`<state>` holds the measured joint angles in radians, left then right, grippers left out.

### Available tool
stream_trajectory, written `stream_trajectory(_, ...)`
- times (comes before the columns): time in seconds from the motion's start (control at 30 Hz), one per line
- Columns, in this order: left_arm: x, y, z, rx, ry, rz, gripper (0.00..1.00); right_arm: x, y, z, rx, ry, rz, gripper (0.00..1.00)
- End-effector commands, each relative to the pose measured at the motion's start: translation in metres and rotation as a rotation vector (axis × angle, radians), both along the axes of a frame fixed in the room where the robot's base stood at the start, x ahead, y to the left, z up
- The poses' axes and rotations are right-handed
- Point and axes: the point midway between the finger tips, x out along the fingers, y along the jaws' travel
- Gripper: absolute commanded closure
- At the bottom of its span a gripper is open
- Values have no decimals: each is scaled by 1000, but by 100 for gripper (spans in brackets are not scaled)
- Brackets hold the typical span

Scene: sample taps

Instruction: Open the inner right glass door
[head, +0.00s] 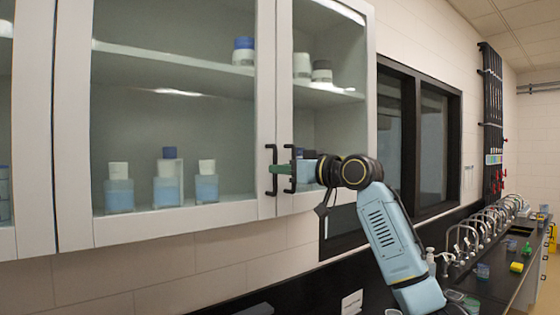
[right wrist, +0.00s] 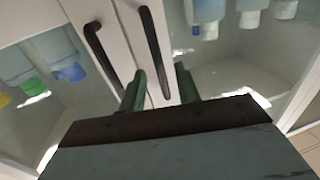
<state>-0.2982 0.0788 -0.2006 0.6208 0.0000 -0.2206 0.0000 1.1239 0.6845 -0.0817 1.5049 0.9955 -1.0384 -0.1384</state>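The glass door (head: 180,120) with the large pane is closed in the head view, its black handle (head: 271,170) upright on its right edge. A second black handle (head: 291,178) stands just right of it, on the neighbouring door. My right gripper (head: 281,170) reaches in from the right at handle height. In the right wrist view its green fingers (right wrist: 160,88) are apart. The right-hand handle (right wrist: 152,45) there runs down between them, with a gap visible; the other handle (right wrist: 100,50) lies outside the left finger. Contact cannot be made out. My left gripper is not in view.
The narrower glass door (head: 328,95) on the right is closed. Bottles (head: 168,180) stand on shelves behind the glass. A black window frame (head: 420,130) is on the right wall. A dark bench (head: 485,285) with several taps runs below. The space before the large door looks clear.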

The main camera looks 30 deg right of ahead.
Motion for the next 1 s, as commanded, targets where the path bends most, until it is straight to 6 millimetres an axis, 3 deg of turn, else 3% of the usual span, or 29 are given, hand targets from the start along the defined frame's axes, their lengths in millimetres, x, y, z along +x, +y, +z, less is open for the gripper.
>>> stream_trajectory(0.1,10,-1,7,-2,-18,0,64,11,3,2,2,0,1,68)
stream_trajectory(0.47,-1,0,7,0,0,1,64,17,5,0,-1,-1,-1,68)
stream_trajectory(0.73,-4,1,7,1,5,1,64,17,5,0,0,0,0,100)
stream_trajectory(1.0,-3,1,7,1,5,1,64,16,5,0,0,0,-1,100)
